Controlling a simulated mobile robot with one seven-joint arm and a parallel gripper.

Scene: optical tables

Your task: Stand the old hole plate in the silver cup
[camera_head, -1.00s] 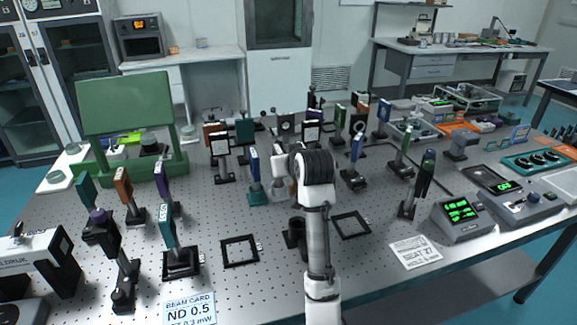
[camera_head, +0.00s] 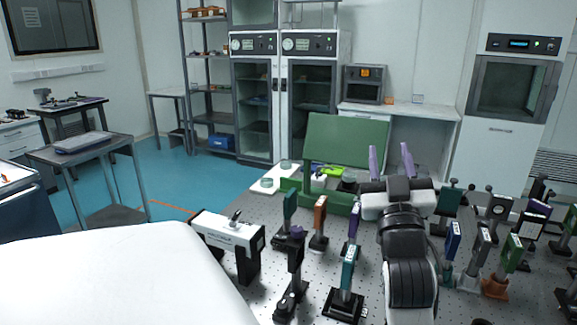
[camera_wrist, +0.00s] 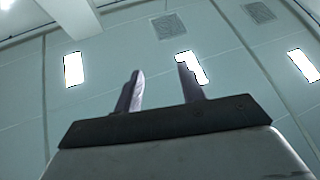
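My gripper (camera_head: 390,152) points upward above the optical table (camera_head: 328,232), in front of the green board. Its two purple-grey fingers stand apart with nothing between them. The wrist view also shows my gripper (camera_wrist: 159,70) open and empty against the ceiling. I cannot make out the old hole plate or the silver cup in either current view. My arm covers part of the table, and much of the table's right side lies outside the head view.
Several posts with upright plates, such as a teal one (camera_head: 348,268) and an orange one (camera_head: 320,212), crowd around my arm. A black-and-white instrument (camera_head: 228,232) stands at the table's left. A green board (camera_head: 345,140) rises behind. Blue floor (camera_head: 185,178) is open at left.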

